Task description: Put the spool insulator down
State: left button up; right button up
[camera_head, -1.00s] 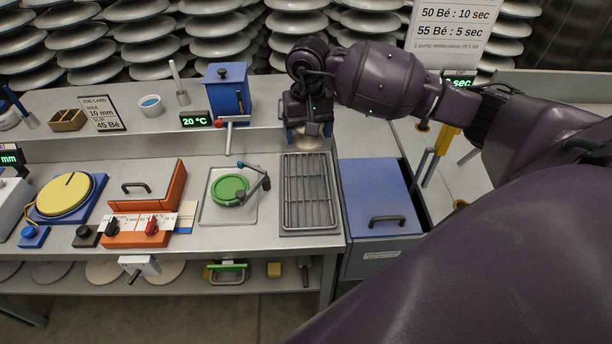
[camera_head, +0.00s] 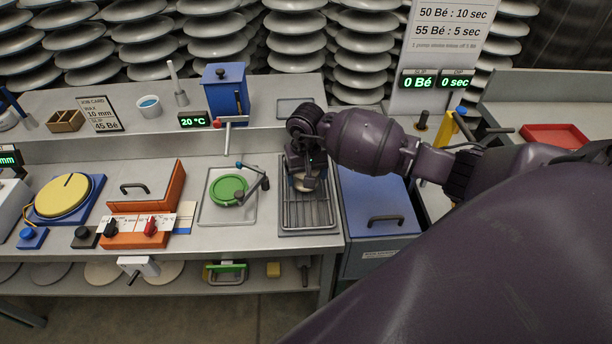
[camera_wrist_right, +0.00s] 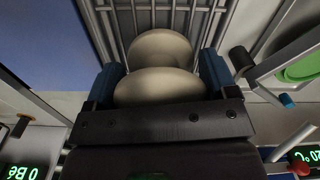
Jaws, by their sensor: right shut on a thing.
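The spool insulator (camera_wrist_right: 160,62) is cream-coloured, with two rounded flanges showing in the right wrist view. My right gripper (camera_wrist_right: 165,80) is shut on it, one blue finger on each side. In the head view the right gripper (camera_head: 304,178) is over the back half of the metal rack (camera_head: 308,216), and a bit of the insulator (camera_head: 302,184) shows below it. The rack's bars run behind the insulator in the wrist view. I cannot tell whether the insulator touches the bars. My left gripper is not in view.
Left of the rack is a tray with a green disc (camera_head: 228,190) and a crank handle. Right is a blue lid (camera_head: 376,205) with a dark handle. Behind stand a blue container (camera_head: 227,88) and an empty grey plate (camera_head: 295,107). The rack's front half is clear.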

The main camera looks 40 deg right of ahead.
jog(key=shift+f, duration=0.4)
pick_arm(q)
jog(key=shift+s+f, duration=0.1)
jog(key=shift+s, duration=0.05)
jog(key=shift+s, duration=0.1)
pick_arm(e)
jog(key=shift+f, duration=0.2)
jog(key=o, duration=1.2)
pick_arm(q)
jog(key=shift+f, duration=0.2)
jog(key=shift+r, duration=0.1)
pick_arm(e)
jog(key=shift+r, duration=0.1)
